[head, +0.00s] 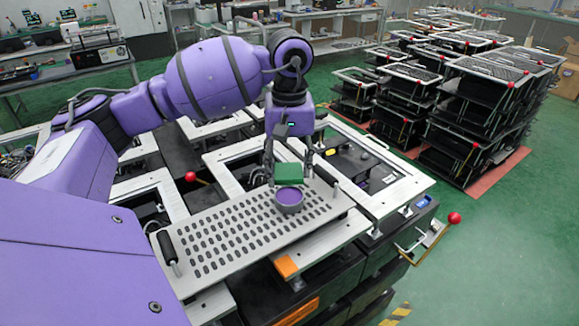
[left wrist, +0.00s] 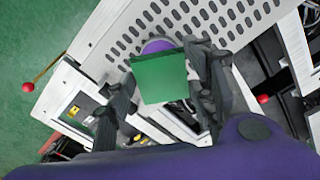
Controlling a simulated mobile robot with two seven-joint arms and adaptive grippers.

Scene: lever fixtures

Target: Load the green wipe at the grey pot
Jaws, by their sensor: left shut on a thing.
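The green wipe (head: 288,173) is a small flat green square. My left gripper (head: 289,168) is shut on it, with a finger on each side. The grey pot (head: 290,207) is a small round bowl, purple inside, standing on the perforated metal plate near its right end. In the head view the wipe is just behind and above the pot's rim; whether they touch cannot be told. In the left wrist view the wipe (left wrist: 160,80) between the fingers of my left gripper (left wrist: 163,62) hides much of the pot (left wrist: 157,46). My right gripper is not in view.
The perforated plate (head: 215,247) lies across metal frames, with a black handle (head: 167,247) at its left end. An orange block (head: 286,267) is by its front edge. Red-knobbed levers stand left (head: 190,177) and right (head: 454,218). Stacked fixtures (head: 480,110) fill the back right.

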